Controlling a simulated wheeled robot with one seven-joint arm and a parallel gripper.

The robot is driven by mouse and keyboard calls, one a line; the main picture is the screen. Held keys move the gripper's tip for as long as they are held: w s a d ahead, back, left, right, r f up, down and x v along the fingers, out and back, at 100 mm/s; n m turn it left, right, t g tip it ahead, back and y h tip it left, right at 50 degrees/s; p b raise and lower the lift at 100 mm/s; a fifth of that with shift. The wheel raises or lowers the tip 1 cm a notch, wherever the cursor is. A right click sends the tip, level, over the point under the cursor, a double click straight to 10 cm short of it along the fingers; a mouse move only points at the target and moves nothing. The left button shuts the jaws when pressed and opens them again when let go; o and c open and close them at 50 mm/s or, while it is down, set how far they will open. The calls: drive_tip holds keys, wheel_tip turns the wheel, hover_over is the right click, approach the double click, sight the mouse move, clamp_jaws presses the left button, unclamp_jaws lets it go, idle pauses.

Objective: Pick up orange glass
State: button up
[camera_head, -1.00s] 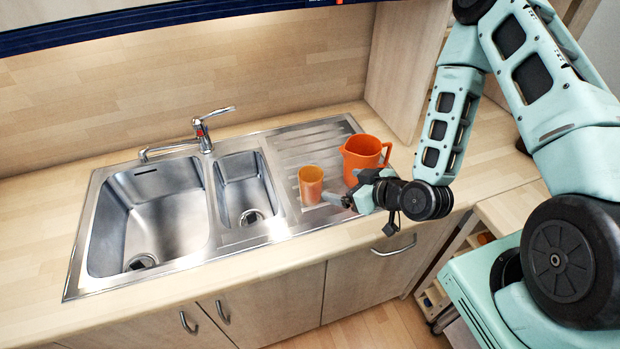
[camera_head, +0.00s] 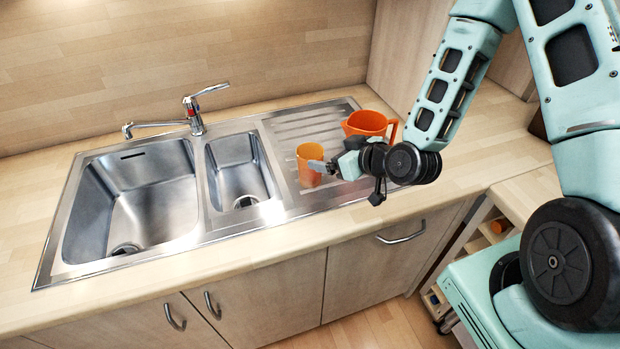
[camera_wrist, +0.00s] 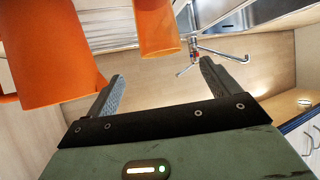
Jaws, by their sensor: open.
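The orange glass (camera_head: 306,160) stands upright on the ribbed steel drainboard, right of the small basin. My gripper (camera_head: 326,168) is open, low over the drainboard at the glass's right. In the head view one finger overlaps the glass's right edge; I cannot tell whether they touch. In the wrist view, which looks upside down, the glass (camera_wrist: 158,28) shows ahead of the gap between the two spread fingers of my gripper (camera_wrist: 162,72). Nothing is held. The far finger is mostly hidden in the head view.
A larger orange jug (camera_head: 366,123) stands close behind my gripper; it fills the left of the wrist view (camera_wrist: 50,50). The sink (camera_head: 135,205) and its tap (camera_head: 193,115) lie to the left. The counter's front edge is near.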

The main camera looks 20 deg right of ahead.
sight(302, 151)
drive_tip(key=p+x, duration=0.1)
drive_tip(key=x, duration=0.4)
drive_tip(key=shift+w+a, duration=0.15)
drive_tip(key=shift+w, duration=0.1)
drive_tip(key=shift+p+x, duration=1.55)
drive_tip(key=shift+x, duration=1.3)
drive_tip(key=shift+s+f, duration=0.1)
drive_tip(key=shift+f, duration=0.05)
drive_tip(key=c, duration=1.6)
